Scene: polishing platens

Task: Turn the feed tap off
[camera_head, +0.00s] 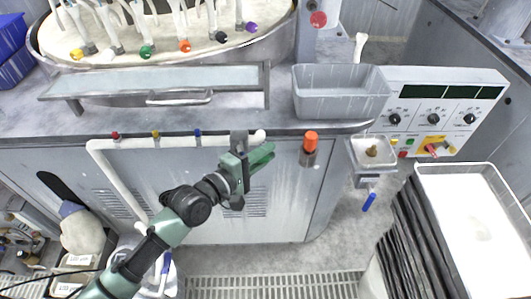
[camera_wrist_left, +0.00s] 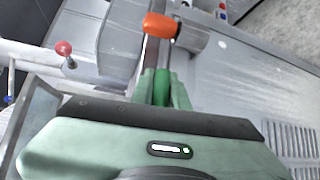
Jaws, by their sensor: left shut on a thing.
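My left gripper (camera_head: 268,152) is in front of the cabinet, just below the counter edge, beside the rounded end of a white pipe (camera_head: 130,142). In the left wrist view its fingers (camera_wrist_left: 162,88) are shut on a bright green piece (camera_wrist_left: 161,86) that looks like a tap handle. The fingers hide most of it, so I cannot tell how far it is turned. A grey bar (camera_wrist_left: 151,52) runs just beyond the fingertips. My right gripper is not in view.
An orange-capped cylinder (camera_head: 311,138) stands out from the cabinet right of my gripper; it also shows in the left wrist view (camera_wrist_left: 172,30). Small red (camera_head: 115,135), yellow (camera_head: 156,133) and blue (camera_head: 197,132) knobs line the counter edge. A grey basin (camera_head: 335,100) sits above right.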

